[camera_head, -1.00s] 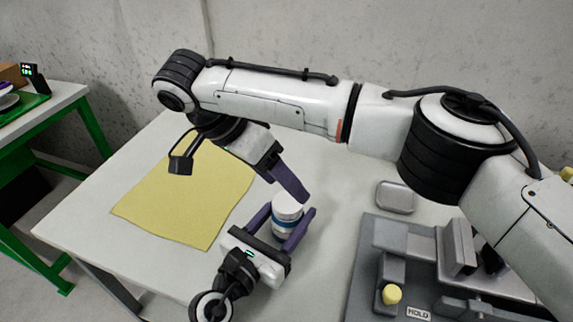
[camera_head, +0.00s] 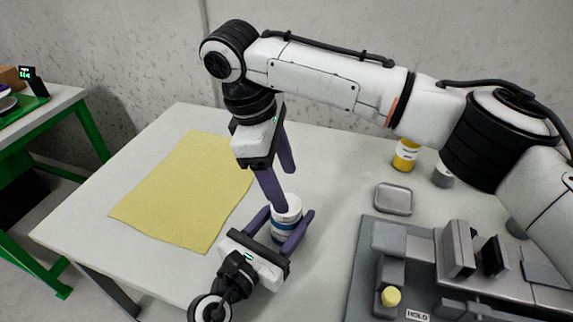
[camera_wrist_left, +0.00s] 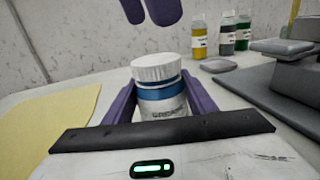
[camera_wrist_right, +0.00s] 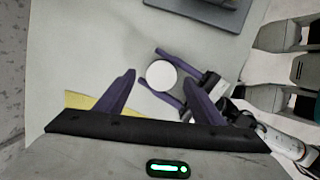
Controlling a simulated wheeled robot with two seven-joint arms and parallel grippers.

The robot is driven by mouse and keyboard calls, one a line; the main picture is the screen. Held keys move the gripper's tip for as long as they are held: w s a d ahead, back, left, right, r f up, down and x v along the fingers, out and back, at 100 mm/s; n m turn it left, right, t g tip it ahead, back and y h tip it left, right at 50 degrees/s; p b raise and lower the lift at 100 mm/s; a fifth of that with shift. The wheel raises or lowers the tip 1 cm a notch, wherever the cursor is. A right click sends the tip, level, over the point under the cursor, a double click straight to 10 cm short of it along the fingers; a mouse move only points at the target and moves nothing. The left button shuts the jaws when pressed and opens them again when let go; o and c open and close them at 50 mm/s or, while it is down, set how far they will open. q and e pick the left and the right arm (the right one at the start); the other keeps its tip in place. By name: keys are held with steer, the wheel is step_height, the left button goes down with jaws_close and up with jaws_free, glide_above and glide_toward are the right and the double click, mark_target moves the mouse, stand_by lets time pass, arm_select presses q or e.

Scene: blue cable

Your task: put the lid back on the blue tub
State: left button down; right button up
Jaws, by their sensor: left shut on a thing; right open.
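The tub (camera_head: 284,228) is a small white jar with a blue band, upright on the table. A white ridged lid (camera_wrist_left: 157,68) sits on top of it; I cannot tell how tightly. The lid shows as a white disc in the right wrist view (camera_wrist_right: 161,75). My left gripper (camera_head: 288,213) is shut on the tub's sides, below the lid. My right gripper (camera_head: 284,190) is open and empty, pointing down just above the lid. Its fingertips show at the top of the left wrist view (camera_wrist_left: 150,12), apart from the lid.
A yellow sheet (camera_head: 185,190) lies left of the tub. A shallow grey dish (camera_head: 394,198) and a grey fixture (camera_head: 425,260) with a yellow knob (camera_head: 391,296) stand right. Bottles, one yellow (camera_head: 405,155), stand behind. The table between sheet and tub is clear.

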mark_target(286, 222)
steer(key=n, duration=0.6)
steer(key=shift+d+r+n+y, duration=0.1)
steer(key=shift+r+n+y, duration=0.2)
steer(key=shift+n+y, duration=0.1)
steer(key=n, duration=0.6)
steer(key=shift+d+r+y, duration=0.1)
steer(key=shift+r+y, duration=0.2)
steer(key=shift+y, duration=0.1)
steer(key=n, duration=0.6)
steer(key=shift+w+d+r+g+y, duration=0.1)
steer(key=shift+r+g+y, duration=0.2)
steer(key=shift+r+y, duration=0.1)
steer(key=n, duration=0.6)
steer(key=shift+r+n+y, duration=0.3)
steer(key=shift+r, duration=0.05)
steer(key=shift+f, duration=0.1)
steer(key=shift+f, duration=3.95)
steer(key=shift+c, duration=0.2)
